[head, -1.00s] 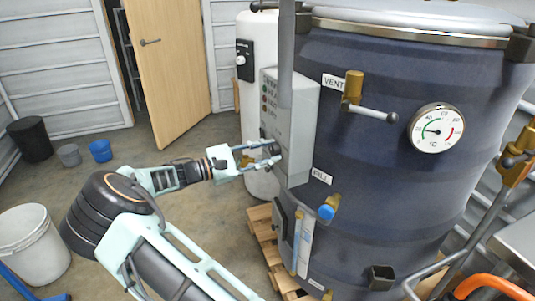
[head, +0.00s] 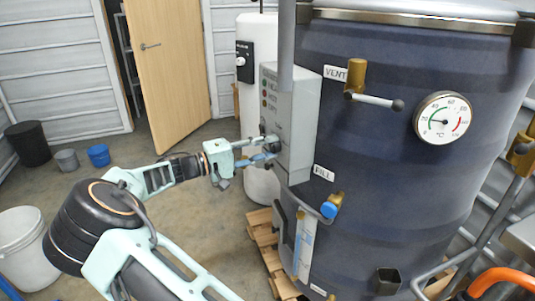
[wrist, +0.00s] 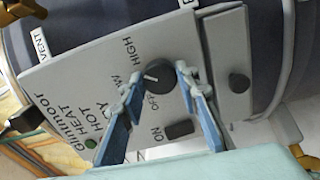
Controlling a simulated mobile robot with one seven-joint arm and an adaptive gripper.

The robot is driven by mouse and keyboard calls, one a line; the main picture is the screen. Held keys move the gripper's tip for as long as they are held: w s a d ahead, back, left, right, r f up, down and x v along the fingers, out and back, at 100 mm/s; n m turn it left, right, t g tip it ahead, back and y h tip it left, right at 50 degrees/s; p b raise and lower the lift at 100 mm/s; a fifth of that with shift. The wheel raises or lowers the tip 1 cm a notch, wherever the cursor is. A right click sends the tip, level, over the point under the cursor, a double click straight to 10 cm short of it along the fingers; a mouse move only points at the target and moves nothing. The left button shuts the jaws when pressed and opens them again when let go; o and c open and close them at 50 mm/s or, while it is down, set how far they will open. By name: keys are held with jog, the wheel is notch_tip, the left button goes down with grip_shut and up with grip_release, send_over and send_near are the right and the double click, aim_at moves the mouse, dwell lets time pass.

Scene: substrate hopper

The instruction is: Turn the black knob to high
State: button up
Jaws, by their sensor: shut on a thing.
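The black knob (wrist: 161,84) sits on the grey control box in the wrist view, with a white pointer mark facing roughly left, towards the partly hidden LOW label. The HIGH label (wrist: 126,48) is above and left of the knob, and OFF is just below it. My gripper (wrist: 160,82) is shut on the knob, one finger on each side. In the head view my gripper (head: 266,150) reaches the left face of the grey control box (head: 305,115), and the knob itself is hard to make out there.
The box is mounted on the large dark blue tank (head: 375,160) with a dial gauge (head: 443,118) and vent valve (head: 357,75). A second dark knob (wrist: 239,83) and a dark switch (wrist: 179,129) are near the held knob. A wooden pallet (head: 262,235) is below.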

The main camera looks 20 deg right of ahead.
jog(key=shift+m+b, duration=1.5)
jog(key=shift+m, duration=0.8)
jog(key=o, duration=1.2)
jog(key=shift+c, duration=0.2)
jog(key=shift+a, duration=0.1)
jog(key=s+a, duration=0.1)
jog(key=a, duration=1.1)
jog(key=shift+s+d, duration=0.1)
